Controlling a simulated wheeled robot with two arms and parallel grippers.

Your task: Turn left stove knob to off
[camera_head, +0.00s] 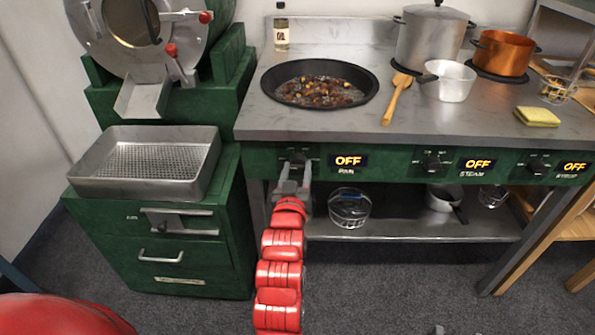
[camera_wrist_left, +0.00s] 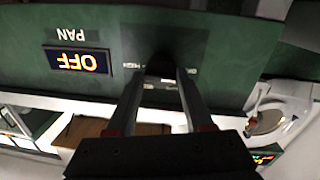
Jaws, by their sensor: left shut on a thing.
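The left stove knob (camera_head: 298,157) is on the green front panel below the pan (camera_head: 320,84). The PAN display (camera_head: 348,161) beside it reads OFF in lit letters. My left gripper (camera_head: 292,180) reaches up to the knob from below and is shut on it. In the left wrist view the two fingers (camera_wrist_left: 163,75) meet the panel at the dark knob, which is mostly in shadow. The PAN display also shows upside down there (camera_wrist_left: 77,60), reading OFF. My right gripper is not in view.
Two more knobs, STEAM (camera_head: 432,163) and SYRUP (camera_head: 538,166), sit to the right, with displays reading OFF. A metal tray (camera_head: 205,160) is at the left.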

